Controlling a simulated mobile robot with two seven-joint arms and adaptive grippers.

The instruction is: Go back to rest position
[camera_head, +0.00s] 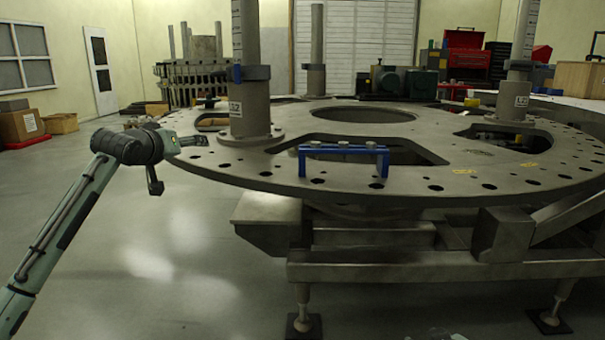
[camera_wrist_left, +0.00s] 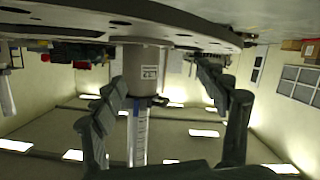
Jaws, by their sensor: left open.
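My left arm comes in from the left in the head view. My left gripper (camera_head: 190,141) is at the left edge of the round turret plate (camera_head: 225,168), close to the column labelled L52 (camera_head: 250,110). I cannot tell from the head view whether it touches the plate. In the left wrist view, which is upside down, the two fingers of the gripper (camera_wrist_left: 162,78) are spread apart with nothing held between them. The labelled column (camera_wrist_left: 141,80) shows beyond them, and the plate (camera_wrist_left: 60,22) runs across the top. My right gripper is not in view.
A blue bracket (camera_head: 343,149) stands on the plate's front rim. A metal frame (camera_head: 400,262) carries the plate. More columns rise from the plate. Boxes (camera_head: 22,126) sit by the left wall, and red tool chests (camera_head: 465,55) stand at the back. The floor around my left arm is clear.

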